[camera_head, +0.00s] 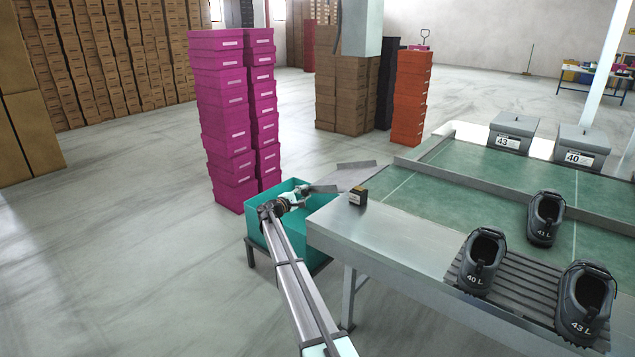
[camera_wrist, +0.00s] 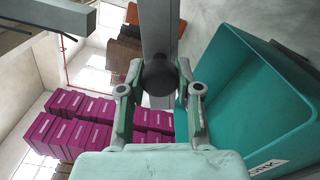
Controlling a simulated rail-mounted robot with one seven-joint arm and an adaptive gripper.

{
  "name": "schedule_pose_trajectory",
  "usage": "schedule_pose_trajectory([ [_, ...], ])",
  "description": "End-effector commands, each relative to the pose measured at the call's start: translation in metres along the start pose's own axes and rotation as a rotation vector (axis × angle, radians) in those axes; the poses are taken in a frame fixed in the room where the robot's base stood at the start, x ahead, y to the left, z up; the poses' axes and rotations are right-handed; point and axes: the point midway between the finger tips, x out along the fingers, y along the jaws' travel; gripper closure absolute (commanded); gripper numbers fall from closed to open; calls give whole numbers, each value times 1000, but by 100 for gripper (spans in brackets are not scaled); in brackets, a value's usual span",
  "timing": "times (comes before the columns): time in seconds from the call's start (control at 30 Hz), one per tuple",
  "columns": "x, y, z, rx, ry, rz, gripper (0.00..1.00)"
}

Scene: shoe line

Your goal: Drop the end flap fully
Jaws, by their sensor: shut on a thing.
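The end flap (camera_head: 345,177) is a grey metal plate at the far left end of the green-topped line, tilted beside the table edge. My gripper (camera_head: 306,190) is at its left end, above the teal bin. In the wrist view my gripper (camera_wrist: 158,85) has its fingers closed around a dark round knob (camera_wrist: 158,77) at the end of a grey metal bar (camera_wrist: 159,28), which seems to belong to the flap. The flap's hinge and exact angle cannot be told.
The teal bin (camera_head: 256,231) stands directly below my gripper. Magenta box stacks (camera_head: 222,130) rise behind it. Shoes (camera_head: 482,262) stand on a ribbed rack at right. The floor at left is clear.

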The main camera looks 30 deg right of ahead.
Motion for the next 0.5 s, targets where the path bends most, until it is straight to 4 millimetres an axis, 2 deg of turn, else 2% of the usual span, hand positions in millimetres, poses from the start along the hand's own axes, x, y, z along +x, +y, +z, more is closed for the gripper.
schedule_pose_trajectory([
  [0.23, -4, -29, -3, -141, 4, 2, 100],
  [0.5, -1, -42, 1, -206, 0, 1, 100],
])
